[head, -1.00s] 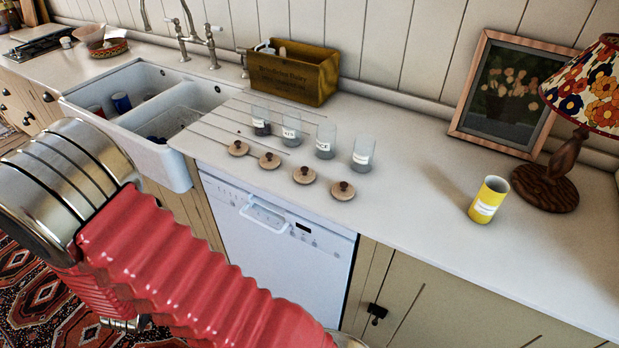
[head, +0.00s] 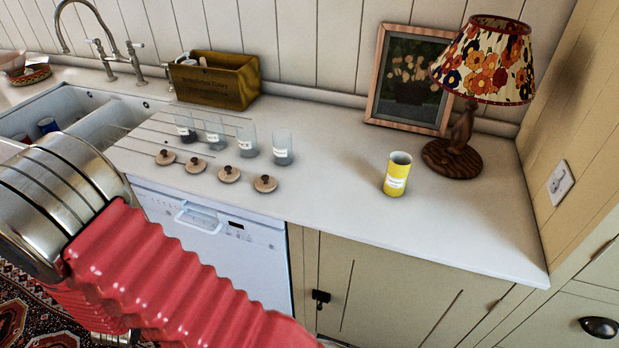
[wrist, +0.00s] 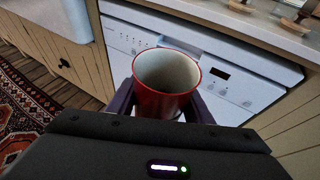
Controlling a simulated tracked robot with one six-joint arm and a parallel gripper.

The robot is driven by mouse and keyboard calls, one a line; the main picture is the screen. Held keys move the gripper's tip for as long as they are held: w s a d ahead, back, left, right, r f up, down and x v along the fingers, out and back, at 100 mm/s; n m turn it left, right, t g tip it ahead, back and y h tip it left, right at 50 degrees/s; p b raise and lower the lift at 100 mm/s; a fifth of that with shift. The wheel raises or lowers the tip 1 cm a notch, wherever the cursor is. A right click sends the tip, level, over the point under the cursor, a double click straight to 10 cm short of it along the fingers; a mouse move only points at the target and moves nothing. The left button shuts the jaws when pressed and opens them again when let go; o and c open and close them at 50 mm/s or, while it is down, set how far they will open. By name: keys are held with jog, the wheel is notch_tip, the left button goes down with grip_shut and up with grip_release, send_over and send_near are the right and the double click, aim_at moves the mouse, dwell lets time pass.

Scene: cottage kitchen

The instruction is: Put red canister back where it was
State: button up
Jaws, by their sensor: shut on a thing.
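In the wrist view the red canister (wrist: 160,104) is held between the fingers of my gripper (wrist: 163,106), upright or nearly so. Its open top faces the camera and its pale inside looks empty. It is in front of the white dishwasher (wrist: 215,75), below the counter's edge. My gripper and the red canister are not visible in the head view. A yellow canister (head: 397,177) with a white label stands open on the counter (head: 330,200), left of the lamp.
Several labelled glass jars (head: 283,148) and round wooden lids (head: 229,174) are left of centre. A lamp (head: 456,160) and framed picture (head: 412,80) stand at the right. A wooden box (head: 215,80) is by the sink (head: 85,115). Counter around the yellow canister is clear.

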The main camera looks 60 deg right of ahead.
jog(key=shift+w+a, duration=0.1)
jog(key=shift+a, duration=0.2)
